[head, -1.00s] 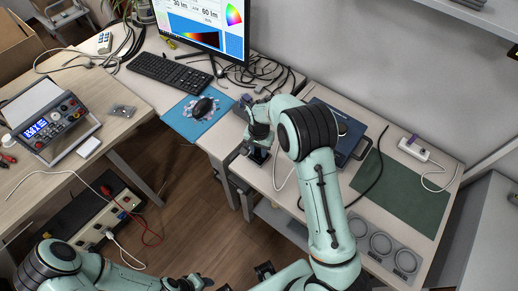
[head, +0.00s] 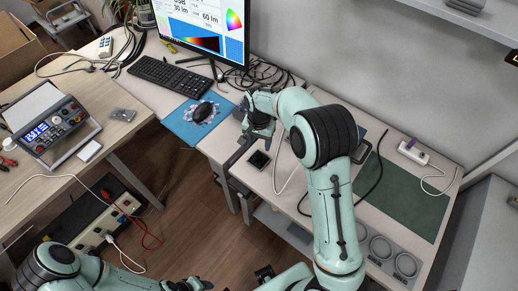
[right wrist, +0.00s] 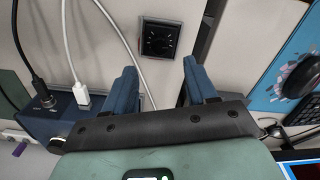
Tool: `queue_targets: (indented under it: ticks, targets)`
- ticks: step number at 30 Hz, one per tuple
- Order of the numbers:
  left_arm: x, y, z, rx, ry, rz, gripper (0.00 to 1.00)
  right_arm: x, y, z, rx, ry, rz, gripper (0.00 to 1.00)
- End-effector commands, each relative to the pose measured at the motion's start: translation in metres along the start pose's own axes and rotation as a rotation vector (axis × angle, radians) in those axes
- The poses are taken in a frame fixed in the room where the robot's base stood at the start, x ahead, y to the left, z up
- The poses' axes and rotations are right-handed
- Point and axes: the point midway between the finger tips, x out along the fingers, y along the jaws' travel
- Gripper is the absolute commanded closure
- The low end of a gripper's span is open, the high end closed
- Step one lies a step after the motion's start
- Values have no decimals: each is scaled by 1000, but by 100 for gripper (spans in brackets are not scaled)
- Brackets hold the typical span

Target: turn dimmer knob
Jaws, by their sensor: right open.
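The dimmer is a small black square unit with a round dial. It lies on the right-hand table near its left edge in the head view (head: 259,160). In the right wrist view it shows at top centre (right wrist: 160,38), beyond the fingertips and between their lines. My right gripper (right wrist: 160,78) is open with nothing between its blue fingers, and it is apart from the dimmer. In the head view the right gripper (head: 258,128) is just behind the dimmer, partly hidden by its own arm. My left gripper (head: 190,284) is at the bottom edge, cut off, its jaws unclear.
A blue box (right wrist: 57,116) with black and white cables plugged in is close to the right gripper. A white cable (head: 281,172) runs beside the dimmer. A mouse (head: 203,111) lies on a blue mat (head: 180,126); a monitor (head: 207,35) stands behind.

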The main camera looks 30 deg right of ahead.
Motion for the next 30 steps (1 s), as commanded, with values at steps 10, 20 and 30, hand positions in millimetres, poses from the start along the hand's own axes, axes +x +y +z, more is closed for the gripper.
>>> queue_targets:
  ticks: [10, 20, 30]
  targets:
    - [-6, 3, -3, 1, 4, 1, 57, -53, 0, -1, 1, 1, -1, 43]
    - [-6, 3, -3, 1, 4, 1, 57, -56, 0, 0, 1, 0, 0, 43]
    - [-6, 3, -3, 1, 4, 1, 57, -56, 0, 0, 1, 0, 0, 43]
